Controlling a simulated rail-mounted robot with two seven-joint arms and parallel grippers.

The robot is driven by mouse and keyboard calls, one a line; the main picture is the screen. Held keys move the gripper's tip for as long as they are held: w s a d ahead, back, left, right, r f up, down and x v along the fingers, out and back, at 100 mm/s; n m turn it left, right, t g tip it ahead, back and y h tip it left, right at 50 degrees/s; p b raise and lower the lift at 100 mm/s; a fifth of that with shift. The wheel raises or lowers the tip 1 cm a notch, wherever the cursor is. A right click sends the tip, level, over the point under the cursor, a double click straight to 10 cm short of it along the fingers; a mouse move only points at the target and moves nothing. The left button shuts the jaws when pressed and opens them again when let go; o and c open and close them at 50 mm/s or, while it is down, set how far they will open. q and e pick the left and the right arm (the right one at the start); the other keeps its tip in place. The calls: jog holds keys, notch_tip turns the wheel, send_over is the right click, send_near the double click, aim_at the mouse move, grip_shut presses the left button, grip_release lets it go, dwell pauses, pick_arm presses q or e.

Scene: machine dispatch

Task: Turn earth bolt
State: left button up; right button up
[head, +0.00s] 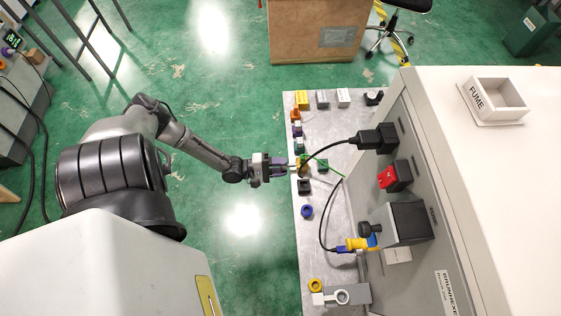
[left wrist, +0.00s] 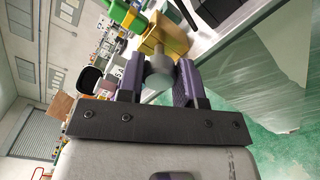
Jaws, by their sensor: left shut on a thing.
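The earth bolt shows in the left wrist view as a grey round head (left wrist: 159,68) against a brass-coloured block (left wrist: 172,42). My left gripper (left wrist: 160,82) has its purple fingers on both sides of the head and is shut on it. In the head view my left gripper (head: 288,169) reaches in from the left, at the left edge of the grey bench. There the bolt is too small to make out. A green piece (left wrist: 128,17) sits beside the brass block, and it shows in the head view (head: 322,164) too. My right gripper is not in view.
A large pale machine (head: 480,170) stands to the right, with black and red connectors on its panel. A black cable (head: 325,150) loops close to my left gripper. Coloured blocks and rings line the bench (head: 330,120).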

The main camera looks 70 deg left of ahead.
pick_arm(q)
jog(key=n+p, duration=0.1)
jog(key=n, duration=0.8)
jog(key=n+p, duration=0.1)
jog(key=n, duration=0.8)
jog(key=n+p, duration=0.1)
jog(key=n, duration=0.9)
jog(key=shift+a+f+p, duration=0.1)
jog(key=shift+a+p, duration=0.2)
dwell(1.1)
dwell(0.4)
dwell(0.3)
jog(key=o, duration=0.9)
jog(key=shift+o, duration=0.2)
